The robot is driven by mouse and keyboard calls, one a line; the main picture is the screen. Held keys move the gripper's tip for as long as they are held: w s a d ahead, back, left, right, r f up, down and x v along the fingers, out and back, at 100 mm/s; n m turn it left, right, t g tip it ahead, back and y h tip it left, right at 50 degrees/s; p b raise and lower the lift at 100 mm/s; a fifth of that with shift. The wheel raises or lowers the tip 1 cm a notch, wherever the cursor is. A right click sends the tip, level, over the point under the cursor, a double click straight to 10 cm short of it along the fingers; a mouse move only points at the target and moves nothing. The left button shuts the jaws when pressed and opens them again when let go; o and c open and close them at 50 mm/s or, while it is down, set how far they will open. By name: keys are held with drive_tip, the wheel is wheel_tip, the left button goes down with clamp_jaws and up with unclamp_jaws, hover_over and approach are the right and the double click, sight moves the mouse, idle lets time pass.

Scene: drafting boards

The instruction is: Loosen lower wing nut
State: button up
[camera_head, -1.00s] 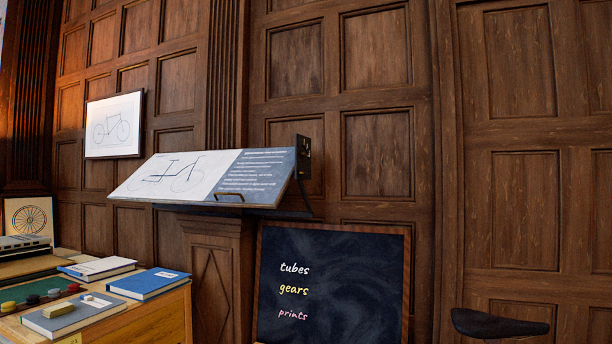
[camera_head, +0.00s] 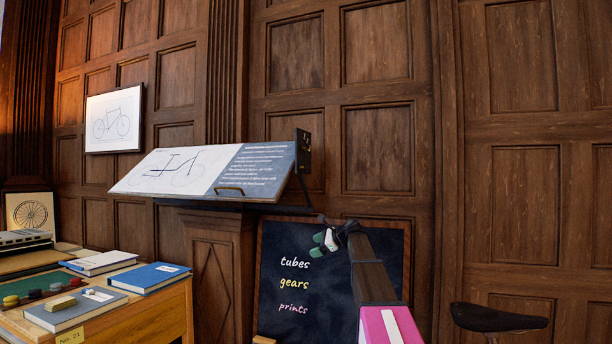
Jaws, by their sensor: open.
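The tilted drafting board (camera_head: 222,172) shows a bicycle drawing and a panel of white writing. A dark bracket (camera_head: 304,151) stands at its right end, with small details too fine to tell apart. I cannot make out a lower wing nut for certain. My gripper (camera_head: 322,244) is open and empty, with pale and green fingertips. It shows below and to the right of the board's right end, in front of the chalkboard. In the picture it appears apart from the bracket.
The chalkboard (camera_head: 285,326) stands below the drafting board, partly hidden by my arm. At the left, a wooden desk (camera_head: 140,325) carries a blue book (camera_head: 150,277) and other books. A dark saddle seat (camera_head: 497,318) is at the lower right. The panelled wall closes off the back.

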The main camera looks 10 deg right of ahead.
drive_tip(key=w+d+r+m+t+y, duration=0.1)
drive_tip(key=w+d+r+m, duration=0.1)
drive_tip(key=r, duration=0.7)
drive_tip(key=w+d+r+m+y, duration=0.1)
drive_tip(key=w+d+r+y, duration=0.15)
drive_tip(key=r, duration=0.75)
drive_tip(key=m+y, duration=0.2)
approach(303, 168)
drive_tip(key=w+d, duration=0.1)
drive_tip(key=d, duration=0.1)
drive_tip(key=shift+t+h, duration=0.25)
drive_tip(key=shift+t, duration=0.15)
drive_tip(key=x, duration=1.1)
drive_tip(key=shift+w+d+r, duration=0.1)
drive_tip(key=c, duration=0.9)
